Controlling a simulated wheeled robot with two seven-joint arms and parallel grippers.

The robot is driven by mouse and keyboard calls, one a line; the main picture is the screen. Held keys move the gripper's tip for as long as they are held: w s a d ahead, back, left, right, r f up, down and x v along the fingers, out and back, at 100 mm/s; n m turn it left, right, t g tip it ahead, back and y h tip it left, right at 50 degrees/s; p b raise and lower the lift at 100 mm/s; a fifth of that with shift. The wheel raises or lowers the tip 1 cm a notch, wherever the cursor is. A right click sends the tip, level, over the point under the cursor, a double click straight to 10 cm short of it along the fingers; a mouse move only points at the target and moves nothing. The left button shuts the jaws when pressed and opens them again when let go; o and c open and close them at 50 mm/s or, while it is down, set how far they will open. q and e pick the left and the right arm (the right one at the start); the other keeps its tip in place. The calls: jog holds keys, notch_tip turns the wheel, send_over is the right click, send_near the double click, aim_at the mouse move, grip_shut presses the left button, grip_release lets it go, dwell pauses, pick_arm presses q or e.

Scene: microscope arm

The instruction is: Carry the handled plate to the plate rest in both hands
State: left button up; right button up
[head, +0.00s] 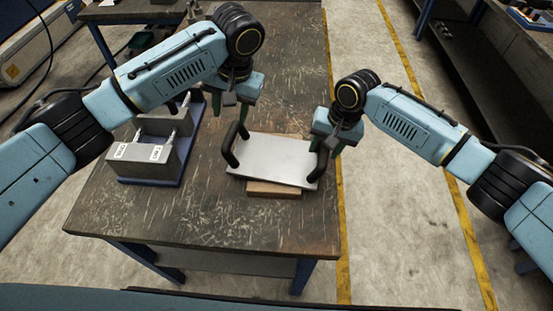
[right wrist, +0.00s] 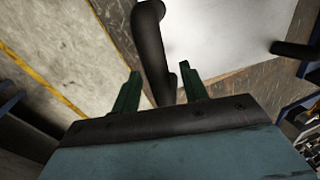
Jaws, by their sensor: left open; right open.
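The silver handled plate (head: 272,160) lies flat on a wooden block (head: 273,190) on the workbench. It has a black left handle (head: 230,158) and a black right handle (head: 321,163). My left gripper (head: 237,107) is open, just above the left handle; contact cannot be told. My right gripper (head: 324,147) is open at the right handle. In the right wrist view, the near handle (right wrist: 152,45) shows between the spread green fingers of my right gripper (right wrist: 160,82). The likely plate rest, a grey stand (head: 144,160) on a blue base, stands left of the plate.
The workbench (head: 215,215) is bare in front of the plate and stand. Its right edge runs close beside the right handle. A yellow-lined floor lies beyond. Upright silver pins (head: 167,138) stick up from the stand. Another bench (head: 490,60) stands at far right.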

notch_tip(320, 180, up, 12)
jog(key=d, duration=0.2)
jog(key=shift+s+d+f, duration=0.15)
jog(key=shift+f, duration=0.05)
dwell(0.4)
